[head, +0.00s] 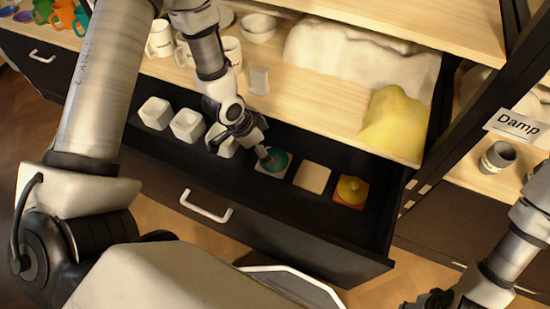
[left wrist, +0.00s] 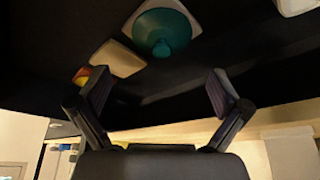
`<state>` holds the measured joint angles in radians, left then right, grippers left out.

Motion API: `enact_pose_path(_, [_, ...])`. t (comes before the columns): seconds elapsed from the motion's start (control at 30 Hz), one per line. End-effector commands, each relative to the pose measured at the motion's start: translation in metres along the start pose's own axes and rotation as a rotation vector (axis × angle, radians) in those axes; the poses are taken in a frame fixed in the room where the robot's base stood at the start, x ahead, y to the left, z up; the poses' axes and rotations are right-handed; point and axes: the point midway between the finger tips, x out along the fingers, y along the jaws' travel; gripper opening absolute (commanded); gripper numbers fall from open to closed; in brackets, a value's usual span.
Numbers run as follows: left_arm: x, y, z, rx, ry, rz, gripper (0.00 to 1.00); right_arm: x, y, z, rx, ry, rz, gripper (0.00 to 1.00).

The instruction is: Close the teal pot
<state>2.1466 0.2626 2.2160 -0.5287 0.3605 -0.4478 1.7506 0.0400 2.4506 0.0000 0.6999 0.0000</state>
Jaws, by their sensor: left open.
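My right gripper (head: 435,301) is partly cut off at the bottom right.
In the drawer (head: 330,246), several white square cups (head: 187,125) stand left, a cream tile (head: 312,177) and a yellow lidded piece (head: 352,188) right. Above are the counter (head: 300,100), yellow cloth (head: 396,122) and mugs (head: 160,38).

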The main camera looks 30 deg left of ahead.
Motion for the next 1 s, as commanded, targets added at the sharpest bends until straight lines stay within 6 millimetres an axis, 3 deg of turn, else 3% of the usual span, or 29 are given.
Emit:
enact_pose_path(0.17, [0.022,0.0,0.002,0.0,-0.002,0.001,1.0,0.008,0.0,0.0,0.0,0.0,0.0,0.4])
enact_pose_path(0.47, [0.025,0.0,0.001,-0.002,-0.001,0.001,1.0,0.009,0.0,0.0,0.0,0.0,0.0,0.4])
enact_pose_path(0.8, [0.073,-0.002,0.004,-0.001,-0.002,0.001,1.0,0.028,0.0,0.0,0.0,0.0,0.0,0.4])
enact_pose_path(1.0, [0.074,-0.002,0.003,-0.003,-0.001,0.001,1.0,0.027,0.0,0.0,0.0,0.0,0.0,0.4])
